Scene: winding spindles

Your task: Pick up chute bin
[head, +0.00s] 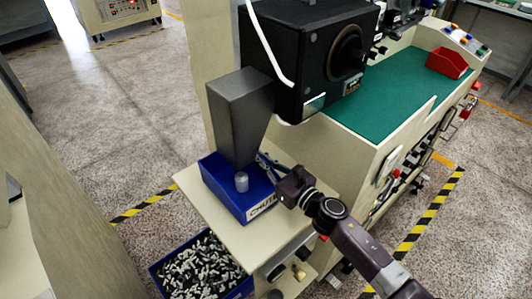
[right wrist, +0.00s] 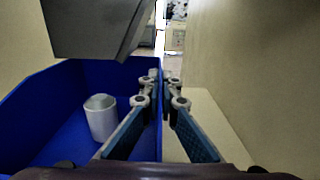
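The chute bin (head: 222,196) is a blue open box with a white "CHUTE" label, standing on a cream ledge under a grey chute (head: 240,105). A grey cylinder (head: 241,181) stands inside it. My right gripper (head: 266,163) is at the bin's right side wall. In the right wrist view the bin (right wrist: 40,105) fills the left side. There the right gripper (right wrist: 160,85) is open, with one finger inside the bin and the other outside the wall; a gap shows between them. My left gripper is not in view.
Another blue bin (head: 158,270) full of small black and white parts is below the ledge (head: 290,215). A black machine (head: 305,60) stands above. A green worktop (head: 400,95) with a red bin (head: 447,63) extends to the right. Open floor (head: 110,110) lies left.

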